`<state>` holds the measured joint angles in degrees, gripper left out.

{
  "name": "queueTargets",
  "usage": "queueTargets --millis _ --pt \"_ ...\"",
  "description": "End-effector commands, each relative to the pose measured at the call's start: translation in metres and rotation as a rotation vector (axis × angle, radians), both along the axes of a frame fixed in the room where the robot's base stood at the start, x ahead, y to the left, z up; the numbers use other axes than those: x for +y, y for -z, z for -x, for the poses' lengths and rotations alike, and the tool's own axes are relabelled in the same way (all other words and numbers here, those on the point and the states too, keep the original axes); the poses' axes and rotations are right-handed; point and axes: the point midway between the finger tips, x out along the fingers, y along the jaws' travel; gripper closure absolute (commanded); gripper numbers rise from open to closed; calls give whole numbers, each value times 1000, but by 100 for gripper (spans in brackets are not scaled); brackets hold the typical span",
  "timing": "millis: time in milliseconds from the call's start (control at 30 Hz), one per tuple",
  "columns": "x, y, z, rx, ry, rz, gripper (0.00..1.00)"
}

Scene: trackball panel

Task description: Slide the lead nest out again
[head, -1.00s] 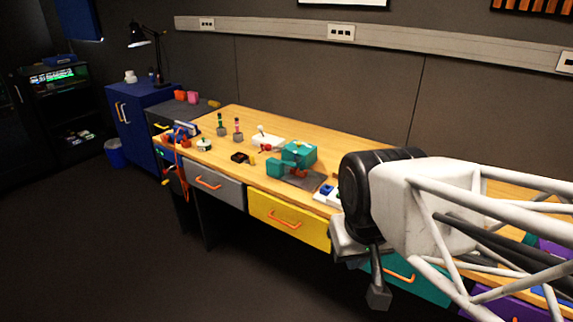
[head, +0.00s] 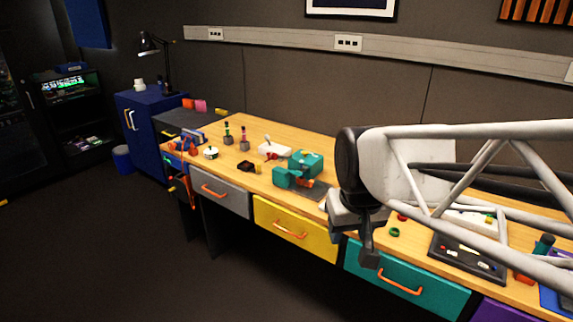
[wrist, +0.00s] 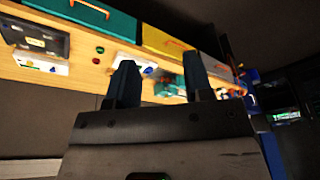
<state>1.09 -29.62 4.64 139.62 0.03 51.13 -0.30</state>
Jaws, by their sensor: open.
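No part in view can be told for certain as the lead nest. Drawers along the bench front have orange handles: a grey drawer (head: 235,200), a yellow drawer (head: 300,245) and a teal drawer (head: 380,268). They look closed. Red-orange leads (head: 187,170) hang at the bench's left end. My gripper (head: 370,258) is in front of the bench, near the gap between the yellow and teal drawers, touching nothing that I can see. In the wrist view my gripper (wrist: 158,78) has its two fingers apart with nothing between them.
The bench top (head: 300,137) carries a teal machine (head: 305,162), several small tools and a dark tray (head: 440,254) on the right. A blue cabinet (head: 137,115) stands beyond the left end. The floor in front of the bench is clear.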

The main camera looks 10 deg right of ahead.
Motion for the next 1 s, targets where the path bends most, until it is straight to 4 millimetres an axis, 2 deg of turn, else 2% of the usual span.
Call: queueTargets --millis 33,533,1000 --pt "-1 -1 -14 0 0 -1 53" --pt "-11 -7 -143 -30 -7 -7 53" --pt "-26 14 -267 -58 -12 -11 53"
